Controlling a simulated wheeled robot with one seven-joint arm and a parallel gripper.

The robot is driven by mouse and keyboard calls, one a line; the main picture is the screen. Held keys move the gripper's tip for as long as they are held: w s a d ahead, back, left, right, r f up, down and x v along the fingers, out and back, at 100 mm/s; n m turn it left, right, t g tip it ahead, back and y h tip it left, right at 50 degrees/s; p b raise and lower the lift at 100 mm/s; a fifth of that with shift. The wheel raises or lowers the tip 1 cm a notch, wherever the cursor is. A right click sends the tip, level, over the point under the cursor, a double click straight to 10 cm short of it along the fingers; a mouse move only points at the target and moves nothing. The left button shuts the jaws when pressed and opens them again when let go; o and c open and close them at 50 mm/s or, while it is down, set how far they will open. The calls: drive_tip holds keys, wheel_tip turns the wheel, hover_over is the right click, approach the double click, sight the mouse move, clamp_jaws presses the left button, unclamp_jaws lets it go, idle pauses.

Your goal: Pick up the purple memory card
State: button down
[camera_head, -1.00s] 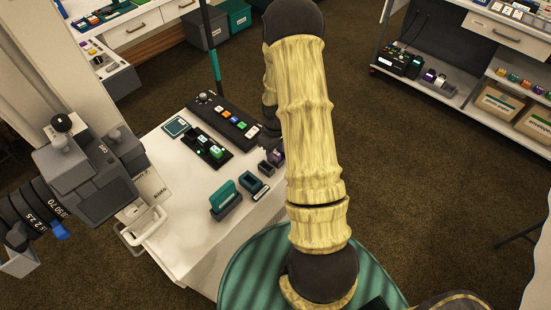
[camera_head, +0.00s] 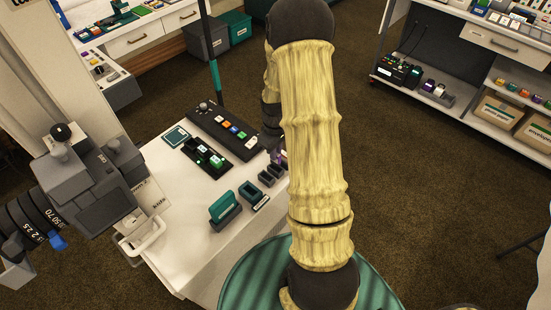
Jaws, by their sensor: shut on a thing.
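The purple memory card (camera_head: 281,156) shows as a small purple patch at the right edge of the white table, just left of my arm. My gripper (camera_head: 277,151) is partly hidden behind my arm; it is shut on the purple card. The card's lower part and any gap beneath it cannot be made out. Small dark open holders (camera_head: 267,178) stand on the table just below it in the picture.
The white table (camera_head: 190,240) also bears a teal block in a grey stand (camera_head: 225,207), a black tray with green-lit pieces (camera_head: 207,157) and a button panel (camera_head: 225,127). A camera rig (camera_head: 90,190) stands left. Shelves (camera_head: 470,100) stand far right; carpet between is clear.

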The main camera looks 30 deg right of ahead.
wheel_tip(320, 180, up, 5)
drive_tip(key=shift+r, duration=0.15)
idle(0.5)
